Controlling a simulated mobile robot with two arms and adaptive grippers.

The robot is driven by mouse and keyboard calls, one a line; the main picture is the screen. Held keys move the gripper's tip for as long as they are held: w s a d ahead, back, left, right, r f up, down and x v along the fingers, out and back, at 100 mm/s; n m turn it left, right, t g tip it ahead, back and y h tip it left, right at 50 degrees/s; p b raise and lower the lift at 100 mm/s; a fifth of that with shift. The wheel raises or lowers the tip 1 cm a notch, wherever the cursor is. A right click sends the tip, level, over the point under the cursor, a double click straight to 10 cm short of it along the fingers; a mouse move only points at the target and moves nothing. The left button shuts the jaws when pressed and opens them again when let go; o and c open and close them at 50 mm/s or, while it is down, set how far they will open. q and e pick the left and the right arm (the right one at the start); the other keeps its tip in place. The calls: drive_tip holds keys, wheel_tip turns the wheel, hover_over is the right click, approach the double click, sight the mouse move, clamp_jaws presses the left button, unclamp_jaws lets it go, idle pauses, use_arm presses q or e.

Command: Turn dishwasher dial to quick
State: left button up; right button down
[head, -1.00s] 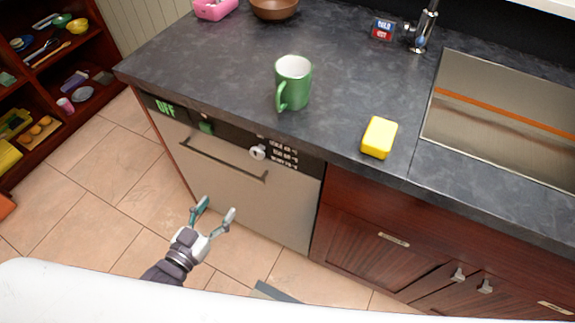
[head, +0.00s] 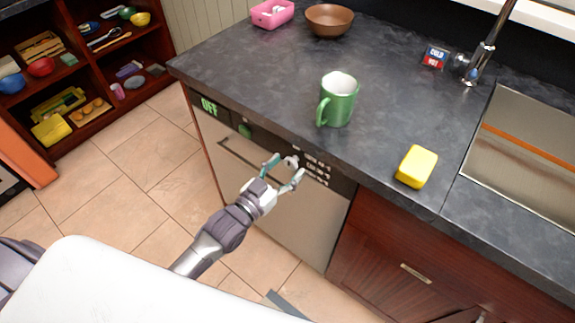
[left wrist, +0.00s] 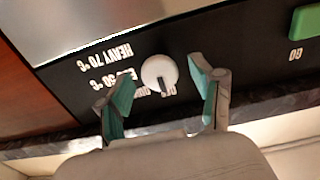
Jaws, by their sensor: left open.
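The dishwasher (head: 285,228) is closed, and its display (head: 209,106) reads OFF in green. Its white round dial (left wrist: 160,74) sits on the black control panel; in the head view the dial (head: 291,161) is partly covered by my fingers. The dial's dark pointer mark faces the OFF label, beside a partly hidden label starting "QUI". Labels for 50 °C and HEAVY 70 °C follow around it, upside down in the left wrist view. My left gripper (head: 286,169) is open at the dial, one finger on each side; I cannot tell whether they touch it. My right gripper is not in view.
A bar handle (head: 238,150) runs across the door close to my left gripper. A green GO button (left wrist: 305,22) is on the same panel. On the counter above stand a green mug (head: 338,100) and a yellow sponge (head: 417,167). Floor in front is clear.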

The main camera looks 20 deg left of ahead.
use_arm(q)
drive_tip(key=shift+w+d, duration=0.2)
drive_tip(key=shift+w, duration=0.2)
drive_tip(key=shift+c, duration=0.3)
drive_tip(key=c, duration=1.1)
